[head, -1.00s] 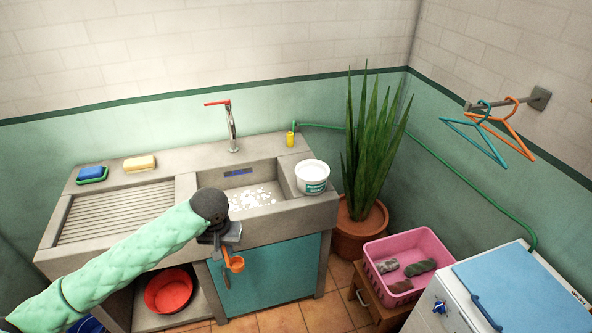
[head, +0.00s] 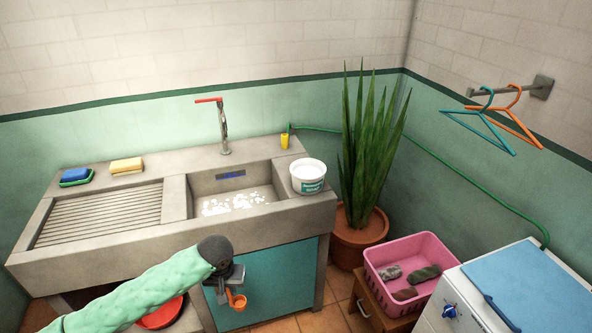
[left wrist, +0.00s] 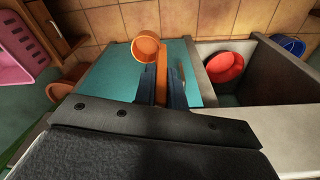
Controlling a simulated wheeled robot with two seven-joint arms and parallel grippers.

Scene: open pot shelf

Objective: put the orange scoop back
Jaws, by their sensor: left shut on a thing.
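My left gripper (head: 225,286) is shut on the handle of the orange scoop (head: 237,302), in front of the teal cabinet door below the sink. In the left wrist view the scoop's round cup (left wrist: 146,48) sticks out past the dark fingers, and its handle (left wrist: 162,70) lies between them. A white tub (head: 308,178) with a green label stands on the right rim of the sink, with a pale top or contents. My right gripper is not in view.
The concrete sink (head: 110,259) has suds in its basin. A red basin (head: 160,315) sits on the open shelf below. A potted plant (head: 360,246), pink basket (head: 385,303) and white washer (head: 450,314) stand to the right. A yellow bottle (head: 284,141) stands behind the tub.

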